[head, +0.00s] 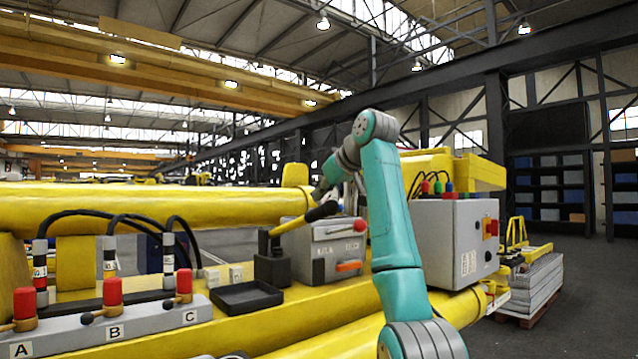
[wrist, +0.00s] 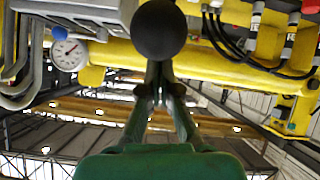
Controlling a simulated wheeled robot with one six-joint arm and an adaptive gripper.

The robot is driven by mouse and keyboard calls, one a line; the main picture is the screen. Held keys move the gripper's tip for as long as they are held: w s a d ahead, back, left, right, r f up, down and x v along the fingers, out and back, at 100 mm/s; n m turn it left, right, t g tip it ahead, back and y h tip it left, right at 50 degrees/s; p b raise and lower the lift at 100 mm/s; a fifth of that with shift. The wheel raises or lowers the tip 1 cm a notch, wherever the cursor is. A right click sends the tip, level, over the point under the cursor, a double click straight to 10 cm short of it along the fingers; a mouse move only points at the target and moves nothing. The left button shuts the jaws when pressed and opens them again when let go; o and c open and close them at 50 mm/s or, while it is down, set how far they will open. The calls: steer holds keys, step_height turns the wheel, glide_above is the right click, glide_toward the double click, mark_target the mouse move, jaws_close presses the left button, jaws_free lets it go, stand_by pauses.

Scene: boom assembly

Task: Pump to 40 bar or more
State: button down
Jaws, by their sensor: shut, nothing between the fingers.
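The hand pump's lever (head: 290,227) is yellow with a black grip (head: 322,210), tilted up to the right from a dark pump block (head: 272,268). My gripper (head: 319,192) is close to the upper end of the grip in the head view; I cannot tell whether they touch. In the wrist view my gripper (wrist: 160,68) is shut and empty, its tips partly hidden behind or against a black round end (wrist: 162,28), seemingly the grip's. A white pressure gauge (wrist: 67,55) shows in the wrist view; its reading is too small to tell.
A grey box (head: 325,250) with a red knob and orange handle stands beside the pump. A valve bank (head: 115,325) marked A, B, C with red-topped levers is at left. A black tray (head: 245,297) lies between. A grey control cabinet (head: 455,240) stands right of my arm.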

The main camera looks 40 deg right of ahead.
steer(key=shift+s+d+f, duration=0.15)
steer(key=shift+s+f, duration=0.05)
steer(key=shift+f, duration=0.3)
steer(key=shift+f, duration=0.1)
